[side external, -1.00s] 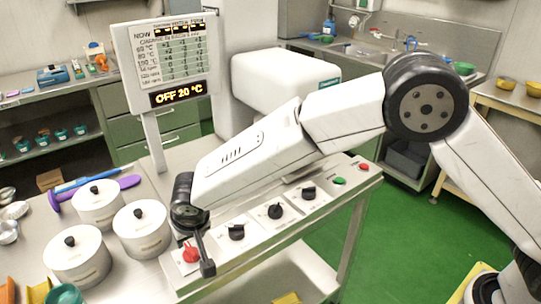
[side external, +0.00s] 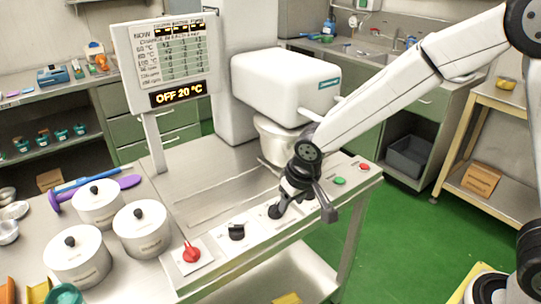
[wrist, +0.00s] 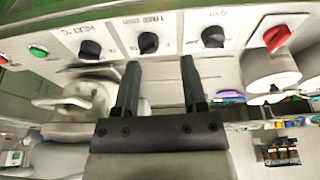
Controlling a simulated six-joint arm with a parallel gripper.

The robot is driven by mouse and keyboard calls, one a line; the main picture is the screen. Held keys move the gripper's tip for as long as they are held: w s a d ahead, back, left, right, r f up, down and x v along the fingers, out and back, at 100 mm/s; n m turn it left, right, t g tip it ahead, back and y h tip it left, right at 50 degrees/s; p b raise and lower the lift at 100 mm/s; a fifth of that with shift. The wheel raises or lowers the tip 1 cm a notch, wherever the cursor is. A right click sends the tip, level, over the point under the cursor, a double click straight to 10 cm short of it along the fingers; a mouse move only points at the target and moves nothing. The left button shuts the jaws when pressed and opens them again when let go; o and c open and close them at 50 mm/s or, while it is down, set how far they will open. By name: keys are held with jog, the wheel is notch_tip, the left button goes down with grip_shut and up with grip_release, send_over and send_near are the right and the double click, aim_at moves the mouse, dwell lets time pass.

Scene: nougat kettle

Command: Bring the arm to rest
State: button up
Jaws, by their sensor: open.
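My gripper (side external: 302,207) hangs over the right half of the control panel, above the black knobs, in the side external view. Its two dark fingers stand apart and empty in the wrist view (wrist: 160,62), pointing at the panel. The middle black knob (wrist: 148,43) shows beyond the gap between the fingertips. In the side external view my gripper partly hides the right-hand black knobs. The red knob (side external: 191,252) is at the panel's left end, clear of my gripper. The display (side external: 179,94) reads OFF 20 °C.
A metal kettle (side external: 276,140) sits under the white mixer head (side external: 287,80), close behind my wrist. Several lidded white pots (side external: 141,230) stand left of the panel. Green (side external: 340,181) and red (side external: 364,167) buttons are at its right end.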

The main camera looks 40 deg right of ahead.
jog(key=s+d, duration=1.1)
jog(key=s, duration=0.2)
jog(key=shift+s+f, duration=0.15)
jog(key=shift+f, duration=0.05)
